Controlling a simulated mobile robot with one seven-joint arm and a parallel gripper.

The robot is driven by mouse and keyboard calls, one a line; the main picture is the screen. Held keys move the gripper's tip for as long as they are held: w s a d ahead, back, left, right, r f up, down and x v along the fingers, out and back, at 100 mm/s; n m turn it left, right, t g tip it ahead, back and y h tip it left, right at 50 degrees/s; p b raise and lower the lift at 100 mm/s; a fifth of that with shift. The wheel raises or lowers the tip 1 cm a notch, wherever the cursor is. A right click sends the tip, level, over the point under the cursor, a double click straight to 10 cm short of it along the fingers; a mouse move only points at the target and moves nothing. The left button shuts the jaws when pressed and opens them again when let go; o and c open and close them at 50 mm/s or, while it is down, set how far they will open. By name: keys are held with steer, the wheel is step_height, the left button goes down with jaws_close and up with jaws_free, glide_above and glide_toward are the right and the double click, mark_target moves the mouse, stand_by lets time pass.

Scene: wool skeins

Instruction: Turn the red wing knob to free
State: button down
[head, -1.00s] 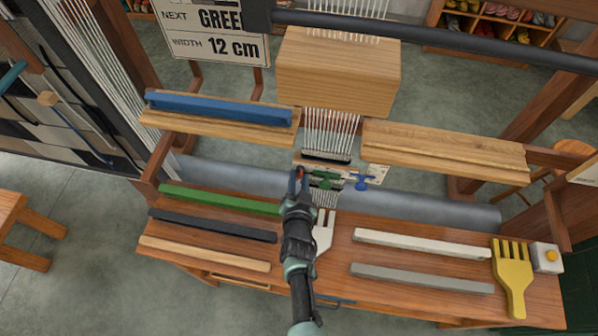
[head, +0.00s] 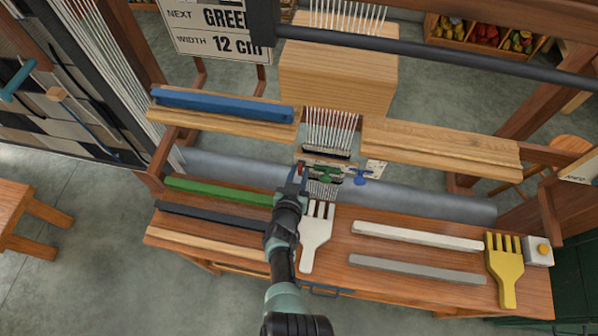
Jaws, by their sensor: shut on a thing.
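My gripper (head: 299,172) is at the front of the loom, just left of the green wing knob (head: 326,173). The red wing knob (head: 301,168) shows as a small bit of red between my fingertips, and my gripper is shut on it. Most of the red knob is hidden by the fingers, so its exact angle is hard to tell. The blue wing knob (head: 361,175) sits further right on the same pale plate (head: 376,166). The three knobs stand in a row below the white warp threads (head: 330,128).
Below lie a green bar (head: 220,192), a dark bar (head: 213,216), a white comb (head: 316,238), a white bar (head: 416,236), a grey bar (head: 416,269) and a yellow comb (head: 502,270). A grey roller (head: 430,206) runs behind. A blue bar (head: 222,105) lies on the left ledge.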

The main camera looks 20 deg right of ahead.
steer(key=c, duration=0.9)
jaws_free()
steer(key=shift+s+a+r+p, duration=0.35)
steer(key=shift+s+r+p, duration=0.05)
steer(key=shift+p, duration=0.25)
steer(key=shift+p+v, duration=4.5)
steer(key=shift+v, duration=1.3)
steer(key=shift+f, duration=0.15)
